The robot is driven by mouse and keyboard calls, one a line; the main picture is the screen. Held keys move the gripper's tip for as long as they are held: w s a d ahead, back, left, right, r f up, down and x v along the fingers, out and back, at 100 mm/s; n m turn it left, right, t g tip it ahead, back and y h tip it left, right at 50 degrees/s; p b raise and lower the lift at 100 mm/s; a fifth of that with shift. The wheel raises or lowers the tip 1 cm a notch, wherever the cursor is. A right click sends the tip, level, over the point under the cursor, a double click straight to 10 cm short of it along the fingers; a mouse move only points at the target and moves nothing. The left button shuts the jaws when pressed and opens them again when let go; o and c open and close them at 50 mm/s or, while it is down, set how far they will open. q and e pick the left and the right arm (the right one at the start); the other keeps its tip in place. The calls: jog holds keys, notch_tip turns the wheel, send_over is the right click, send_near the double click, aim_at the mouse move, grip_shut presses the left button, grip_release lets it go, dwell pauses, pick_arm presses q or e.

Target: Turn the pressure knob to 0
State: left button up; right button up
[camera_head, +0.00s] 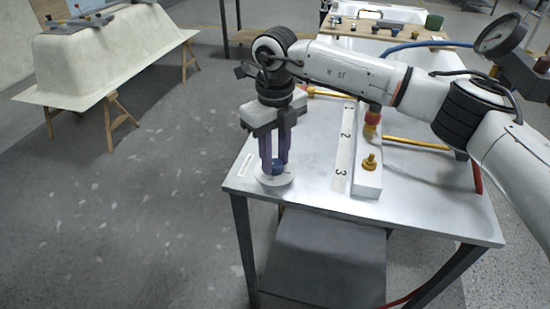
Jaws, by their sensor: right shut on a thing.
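The pressure knob (278,169) is a small blue knob on a round white dial plate (274,181) at the front left corner of the metal table. My right gripper (275,164) points straight down over it, its two purple fingers closed around the knob. The fingers hide much of the knob, and the dial marks are too small to read. A round pressure gauge (497,35) stands at the upper right, its face seen at a slant; I cannot read its value. My left gripper is not in view.
The metal table (420,200) carries a white block with a strip (345,150) numbered 1, 2, 3. A yellow valve (370,163) and red and yellow fittings stand beside the strip. A blue hose (425,44) runs behind my arm. A bathtub shell (100,55) on trestles stands left; the floor between is clear.

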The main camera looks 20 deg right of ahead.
jog(key=n, duration=0.2)
jog(key=shift+w+r+n, duration=0.1)
jog(key=shift+n, duration=0.3)
jog(key=n+b, duration=0.1)
jog(key=n, duration=0.2)
jog(key=shift+n, duration=0.3)
jog(key=n, duration=0.3)
jog(key=shift+n, duration=0.3)
jog(key=n, duration=0.3)
jog(key=shift+n+b, duration=0.3)
jog(key=shift+b, duration=0.05)
jog(key=n, duration=1.1)
jog(key=shift+r, duration=0.1)
jog(key=o, duration=0.9)
jog(key=shift+o, duration=0.8)
